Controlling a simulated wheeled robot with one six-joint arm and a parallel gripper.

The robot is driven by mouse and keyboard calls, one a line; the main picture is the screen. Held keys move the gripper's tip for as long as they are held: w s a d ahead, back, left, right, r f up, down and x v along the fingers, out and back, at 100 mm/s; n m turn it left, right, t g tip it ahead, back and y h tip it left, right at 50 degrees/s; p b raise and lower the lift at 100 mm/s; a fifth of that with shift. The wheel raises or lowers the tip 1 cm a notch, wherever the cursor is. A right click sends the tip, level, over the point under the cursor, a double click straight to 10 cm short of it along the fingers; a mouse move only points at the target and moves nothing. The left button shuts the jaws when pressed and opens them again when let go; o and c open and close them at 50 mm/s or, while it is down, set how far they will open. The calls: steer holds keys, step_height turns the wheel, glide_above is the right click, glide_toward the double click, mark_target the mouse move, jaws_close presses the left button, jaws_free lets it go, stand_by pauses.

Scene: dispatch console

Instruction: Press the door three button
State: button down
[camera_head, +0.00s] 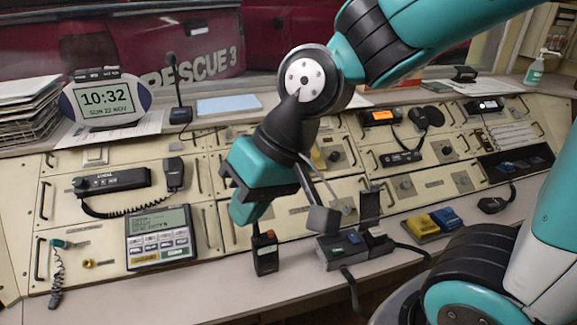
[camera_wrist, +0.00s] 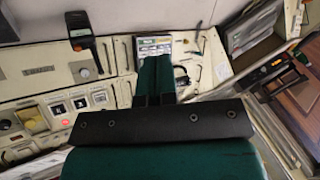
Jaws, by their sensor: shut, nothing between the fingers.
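My gripper (camera_head: 246,212) is shut and empty, hanging above the front of the console in the head view. In the wrist view my gripper (camera_wrist: 154,68) has its teal fingers together, in front of the keypad terminal. In the head view my arm hides much of that part of the panel.
A handheld radio (camera_head: 265,253) stands upright just below my gripper. The keypad terminal (camera_head: 160,238) is to the left, and a dark box with a handset (camera_head: 352,246) to the right. A desk microphone (camera_head: 179,112) stands on the back ledge.

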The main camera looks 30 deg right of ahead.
steer(key=w+d+f+m+t+b, duration=0.1)
steer(key=w+d+f+m+t, duration=0.1)
steer(key=w+m, duration=0.3)
steer(key=w+d+f+m+t+b, duration=0.1)
steer(key=w+d+f+m+t, duration=0.1)
steer(key=w+m, duration=0.3)
steer(key=w+d+f+m+t+h+b, duration=0.1)
steer(key=w+d+f+m+t+h, duration=0.2)
steer(key=w+d+m, duration=0.5)
steer(key=w+d+f+m+t+h+b, duration=0.1)
steer(key=w+d+f+m+t+h, duration=0.2)
steer(key=w+d+m+t, duration=0.3)
steer(key=w+d+m+h, duration=0.1)
steer(key=d+m, duration=0.4)
steer(key=d, duration=0.2)
steer(key=shift+w+d+h+b, duration=0.25)
steer(key=shift+w+h+b, duration=0.05)
steer(key=shift+w+b, duration=0.05)
steer(key=w+f+b, duration=0.1)
steer(key=f, duration=0.1)
steer(key=w+f+b, duration=0.1)
steer(key=f, duration=0.1)
steer(key=w+d+f+b, duration=0.1)
steer(key=f+b, duration=0.1)
steer(key=shift+w, duration=0.35)
steer(key=shift+w+d+f+b, duration=0.1)
steer(key=shift+w+f+b, duration=0.3)
steer(key=shift+f, duration=0.25)
steer(key=shift+w+f, duration=0.3)
steer(key=shift+f, duration=0.05)
